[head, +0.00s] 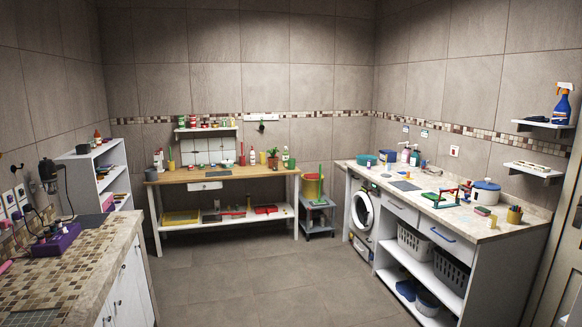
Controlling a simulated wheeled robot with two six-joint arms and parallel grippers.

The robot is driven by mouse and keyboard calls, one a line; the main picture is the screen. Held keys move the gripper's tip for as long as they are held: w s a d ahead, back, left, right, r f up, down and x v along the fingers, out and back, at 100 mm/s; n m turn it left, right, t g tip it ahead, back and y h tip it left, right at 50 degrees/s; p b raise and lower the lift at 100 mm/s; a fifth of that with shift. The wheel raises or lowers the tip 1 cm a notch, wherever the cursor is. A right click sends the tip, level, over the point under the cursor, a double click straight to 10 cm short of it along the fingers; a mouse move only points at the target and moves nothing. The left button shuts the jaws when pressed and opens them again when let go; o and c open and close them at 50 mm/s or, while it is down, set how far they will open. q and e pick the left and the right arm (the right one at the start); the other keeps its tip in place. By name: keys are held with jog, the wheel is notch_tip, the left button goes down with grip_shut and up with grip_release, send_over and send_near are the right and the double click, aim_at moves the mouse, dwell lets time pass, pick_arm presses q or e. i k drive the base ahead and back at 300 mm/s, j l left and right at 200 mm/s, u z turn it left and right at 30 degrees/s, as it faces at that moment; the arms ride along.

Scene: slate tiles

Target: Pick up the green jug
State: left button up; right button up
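I cannot make out a green jug for certain from this distance. Neither of my grippers shows in the head view.
A tiled counter (85,257) stands at the left front. A long counter (455,217) with a washing machine (362,211) runs along the right wall. A grey trolley (319,216) carries a bucket (313,187). The tiled floor (250,272) between is clear.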

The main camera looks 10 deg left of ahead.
aim_at(291, 162)
jog(key=u, duration=0.2)
jog(key=i, duration=6.85)
jog(key=u, duration=0.2)
jog(key=i+l, duration=0.05)
